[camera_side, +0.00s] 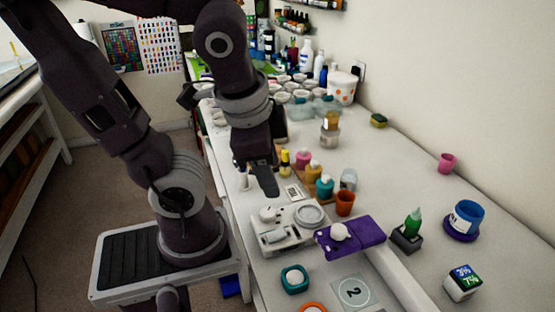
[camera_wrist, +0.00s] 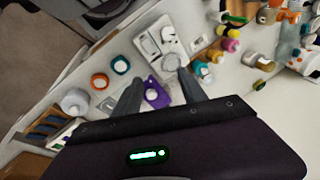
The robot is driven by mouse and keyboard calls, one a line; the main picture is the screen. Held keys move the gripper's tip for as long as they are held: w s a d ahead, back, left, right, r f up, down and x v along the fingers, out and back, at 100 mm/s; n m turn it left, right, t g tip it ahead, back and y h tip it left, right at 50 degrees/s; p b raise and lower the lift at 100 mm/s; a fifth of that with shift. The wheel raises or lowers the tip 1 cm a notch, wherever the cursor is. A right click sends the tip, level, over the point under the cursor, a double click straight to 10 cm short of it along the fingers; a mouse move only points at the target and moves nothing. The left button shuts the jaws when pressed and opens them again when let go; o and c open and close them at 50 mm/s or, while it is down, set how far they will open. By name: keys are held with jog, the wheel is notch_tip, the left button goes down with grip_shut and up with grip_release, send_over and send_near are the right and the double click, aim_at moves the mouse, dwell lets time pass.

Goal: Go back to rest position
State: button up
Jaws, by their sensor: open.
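My gripper (camera_side: 264,182) hangs above the white bench, over the area just behind the white scale (camera_side: 284,228). In the wrist view my gripper (camera_wrist: 159,78) shows two dark fingers spread apart with nothing between them. Past the fingertips lie the purple mold (camera_wrist: 156,94) and the scale (camera_wrist: 161,38), both below and apart from the gripper. In the side view the purple mold (camera_side: 371,230) lies beside the scale with a white round piece on it.
Small bottles (camera_side: 325,186) and an orange cup (camera_side: 345,203) stand behind the scale. A green bottle (camera_side: 413,222) and blue tub (camera_side: 466,217) stand at right. The right rear bench is mostly clear.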

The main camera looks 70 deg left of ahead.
jog(key=d+r+n+t+h, duration=0.1)
jog(key=n, duration=0.1)
jog(key=d+r+n+t+h, duration=0.1)
jog(key=r+n, duration=0.1)
jog(key=shift+w+d+r, duration=0.1)
jog(key=shift+d+r, duration=0.1)
jog(key=shift+d, duration=0.2)
dwell(0.8)
